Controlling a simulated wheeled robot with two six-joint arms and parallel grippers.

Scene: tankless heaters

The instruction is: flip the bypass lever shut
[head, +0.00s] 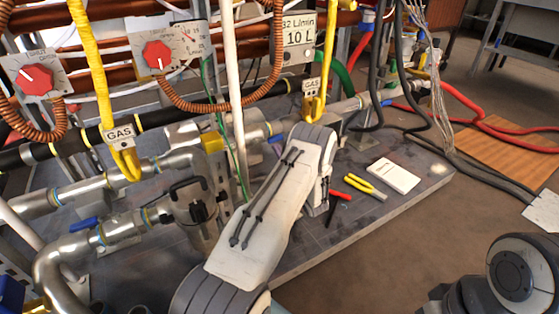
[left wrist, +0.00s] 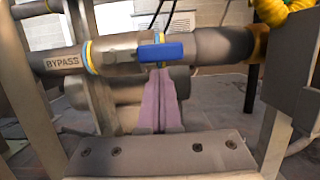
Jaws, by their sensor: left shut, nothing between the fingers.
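In the left wrist view, the blue bypass lever (left wrist: 167,51) sits at the front of a grey metal pipe (left wrist: 216,45). A BYPASS label (left wrist: 62,62) is on the pipe to the lever's left. The blue handle looks roughly level; its exact angle to the pipe is hard to tell. My left gripper (left wrist: 158,75) is shut and empty, its mauve fingers together. Its tips are just below the handle in the picture; I cannot tell whether they touch. In the head view, a small blue piece (head: 275,138) shows beside my left arm, which hides most of the gripper. My right gripper is out of view.
Yellow GAS pipes (head: 97,75) and a white upright pipe (head: 231,85) stand around the work area. Another blue lever (head: 82,224) is on the left pipe.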

